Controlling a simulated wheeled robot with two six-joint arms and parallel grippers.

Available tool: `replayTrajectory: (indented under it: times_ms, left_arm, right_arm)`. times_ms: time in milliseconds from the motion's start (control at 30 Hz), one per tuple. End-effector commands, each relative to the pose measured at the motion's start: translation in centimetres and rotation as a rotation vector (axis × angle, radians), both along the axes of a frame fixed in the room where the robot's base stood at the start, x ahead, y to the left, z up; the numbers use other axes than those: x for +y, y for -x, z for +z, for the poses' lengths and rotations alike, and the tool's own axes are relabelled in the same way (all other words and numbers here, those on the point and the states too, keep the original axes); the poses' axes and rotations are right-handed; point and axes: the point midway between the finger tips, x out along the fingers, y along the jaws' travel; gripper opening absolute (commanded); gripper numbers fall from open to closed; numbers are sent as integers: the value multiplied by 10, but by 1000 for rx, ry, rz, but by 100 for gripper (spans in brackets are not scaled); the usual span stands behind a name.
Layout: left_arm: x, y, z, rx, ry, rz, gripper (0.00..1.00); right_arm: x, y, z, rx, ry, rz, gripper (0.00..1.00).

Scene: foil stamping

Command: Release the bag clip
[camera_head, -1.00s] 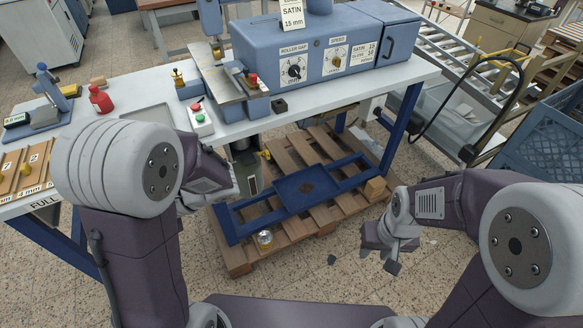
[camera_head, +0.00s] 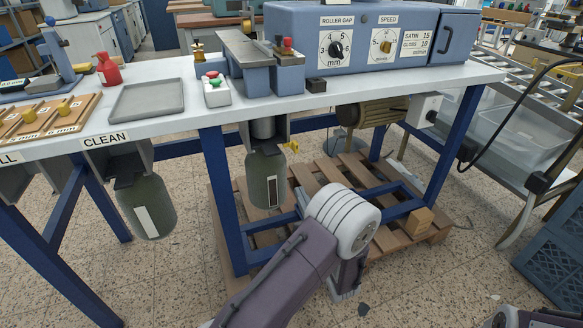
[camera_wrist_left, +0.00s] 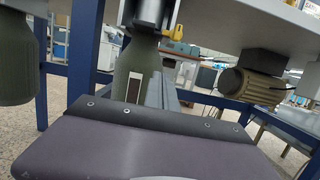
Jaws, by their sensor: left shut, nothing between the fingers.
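A dark green bag (camera_head: 268,178) with a pale window strip hangs from a dark outlet under the table. A yellow clip part (camera_head: 291,146) sticks out to the right at its neck. Both show in the left wrist view, the bag (camera_wrist_left: 133,80) and the yellow part (camera_wrist_left: 178,33). My left arm reaches in from below, in front of the pallet. My left gripper (camera_head: 303,200) is shut and empty, largely hidden behind the arm, just right of the bag and below the clip. My right gripper is out of view.
A second green bag (camera_head: 145,200) hangs further left under the table (camera_head: 110,125). Blue table legs (camera_head: 222,200) stand near the bag. A motor (camera_head: 372,112) hangs to the right.

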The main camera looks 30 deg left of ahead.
Motion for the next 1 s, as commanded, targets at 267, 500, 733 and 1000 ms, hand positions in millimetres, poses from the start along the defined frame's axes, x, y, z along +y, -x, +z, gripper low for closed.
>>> replayTrajectory:
  times_ms: [267, 500, 733, 1000]
  left_arm:
    - [4, -2, 2, -1, 2, 4, 0]
    - [36, -27, 10, -5, 3, 9, 0]
    - [73, -59, 22, -6, 2, 7, 0]
    - [75, -63, 60, -3, 1, 2, 0]
  right_arm:
    - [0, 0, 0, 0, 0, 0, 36]
    - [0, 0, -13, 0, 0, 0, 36]
    - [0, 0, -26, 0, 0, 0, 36]
    - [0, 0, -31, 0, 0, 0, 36]
